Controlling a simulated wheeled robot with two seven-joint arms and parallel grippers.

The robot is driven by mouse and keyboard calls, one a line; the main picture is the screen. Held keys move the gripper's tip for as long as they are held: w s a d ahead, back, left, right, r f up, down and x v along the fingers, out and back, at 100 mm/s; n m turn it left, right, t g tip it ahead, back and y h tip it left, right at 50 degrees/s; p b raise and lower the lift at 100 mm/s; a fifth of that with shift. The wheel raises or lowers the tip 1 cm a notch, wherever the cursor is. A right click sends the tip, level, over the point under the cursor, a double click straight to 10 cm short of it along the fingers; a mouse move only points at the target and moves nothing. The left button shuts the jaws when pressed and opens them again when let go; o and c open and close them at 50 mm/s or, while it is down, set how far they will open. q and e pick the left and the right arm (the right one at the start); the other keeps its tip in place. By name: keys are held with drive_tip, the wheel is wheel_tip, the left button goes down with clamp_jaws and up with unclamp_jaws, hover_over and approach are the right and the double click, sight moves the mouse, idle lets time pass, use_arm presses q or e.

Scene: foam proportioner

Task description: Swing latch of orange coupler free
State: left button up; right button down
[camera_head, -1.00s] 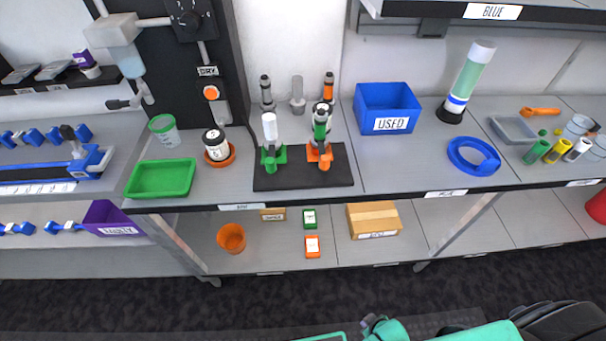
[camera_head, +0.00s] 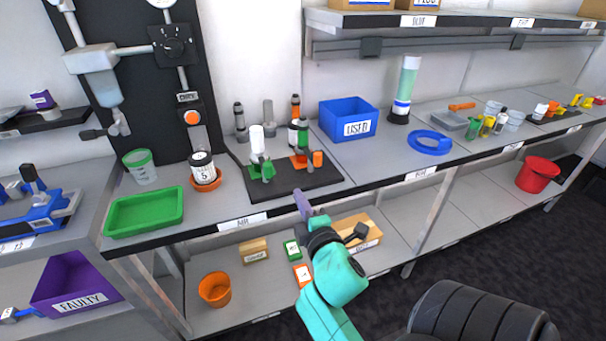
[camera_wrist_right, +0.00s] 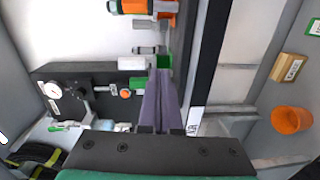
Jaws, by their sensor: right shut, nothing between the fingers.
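The orange coupler (camera_head: 300,161) stands on the black mat (camera_head: 318,182) and holds a bottle with a green band. An orange part sticks out on its right, but I cannot tell how its latch sits. In the right wrist view the orange coupler (camera_wrist_right: 146,7) is at the top edge, partly cut off. The green coupler (camera_head: 262,173) with a white bottle stands to its left. My right gripper (camera_head: 303,203) is shut and empty, in front of the mat's front edge and apart from both couplers. Its purple fingers fill the middle of the right wrist view (camera_wrist_right: 162,100). My left gripper is not in view.
A blue USED bin (camera_head: 347,118) stands behind right of the mat. A green tray (camera_head: 145,212) and a white jar (camera_head: 202,165) are to the left. The bench edge (camera_head: 280,210) is close to my gripper, above a lower shelf with boxes and an orange cup (camera_head: 214,289).

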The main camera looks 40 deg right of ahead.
drive_tip(key=shift+h, duration=0.5)
drive_tip(key=w+d+r, duration=0.1)
drive_tip(key=w, duration=0.1)
drive_tip(key=w+d+r+p, duration=0.1)
drive_tip(key=w+d, duration=0.1)
drive_tip(key=w, duration=0.1)
drive_tip(key=w+d+r+p, duration=0.1)
drive_tip(key=w, duration=0.2)
drive_tip(key=shift+d+r, duration=0.25)
drive_tip(key=shift+d, duration=0.1)
drive_tip(key=s+d+p, duration=0.1)
drive_tip(key=s+d, duration=0.1)
drive_tip(key=shift+s+d, duration=0.25)
drive_tip(key=shift+d, duration=0.1)
drive_tip(key=shift+s+d+f, duration=0.1)
drive_tip(key=shift+s+d, duration=0.05)
